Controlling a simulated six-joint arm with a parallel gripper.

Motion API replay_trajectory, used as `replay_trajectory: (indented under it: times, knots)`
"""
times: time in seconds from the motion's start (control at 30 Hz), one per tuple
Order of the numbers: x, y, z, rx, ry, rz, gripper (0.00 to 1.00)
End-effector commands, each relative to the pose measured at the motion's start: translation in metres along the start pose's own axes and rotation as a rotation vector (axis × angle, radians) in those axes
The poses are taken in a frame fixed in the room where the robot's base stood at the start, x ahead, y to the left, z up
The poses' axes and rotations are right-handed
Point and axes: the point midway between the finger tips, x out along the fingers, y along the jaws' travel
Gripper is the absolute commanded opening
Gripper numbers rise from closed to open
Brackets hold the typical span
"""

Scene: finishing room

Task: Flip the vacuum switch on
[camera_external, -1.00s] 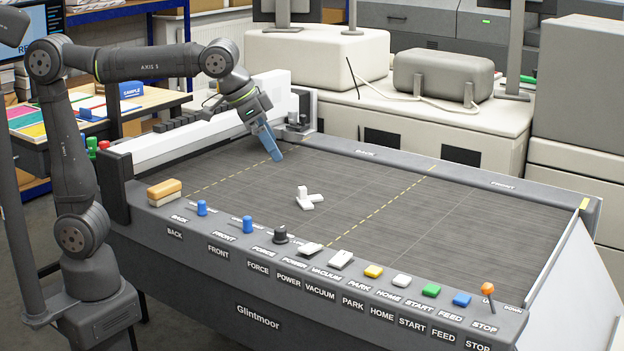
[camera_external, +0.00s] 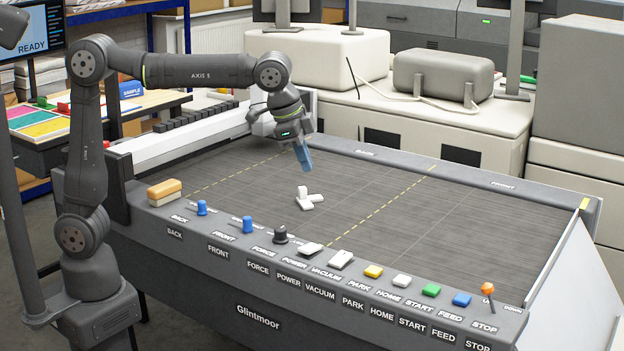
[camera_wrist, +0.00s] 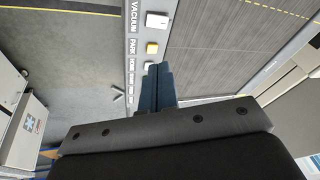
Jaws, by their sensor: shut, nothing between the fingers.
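The vacuum switch (camera_external: 341,259) is a white rocker on the front panel, beside its VACUUM label. It also shows at the top of the wrist view (camera_wrist: 157,20). I cannot tell which way the rocker is tilted. My gripper (camera_external: 306,167), with blue fingers, is shut and empty. It points down above the far part of the dark bed, well behind the switch and apart from it. In the wrist view the closed fingers (camera_wrist: 157,68) appear below the switch in the picture.
A similar white power rocker (camera_external: 310,248) sits left of the switch, and the yellow park button (camera_external: 373,271) sits right. A black force knob (camera_external: 280,234) stands further left. A small white piece (camera_external: 308,198) lies on the bed. The air above the bed is clear.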

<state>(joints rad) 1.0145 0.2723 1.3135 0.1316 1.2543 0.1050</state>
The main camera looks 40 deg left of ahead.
Motion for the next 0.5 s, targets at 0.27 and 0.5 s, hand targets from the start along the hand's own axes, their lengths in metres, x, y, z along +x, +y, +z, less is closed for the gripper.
replay_trajectory:
  times: [0.27,0.5]
  knots:
    - [0.064,-0.008,-0.032,0.268,-0.134,0.030,0.00]
    - [0.097,-0.012,-0.044,0.411,-0.198,0.061,0.00]
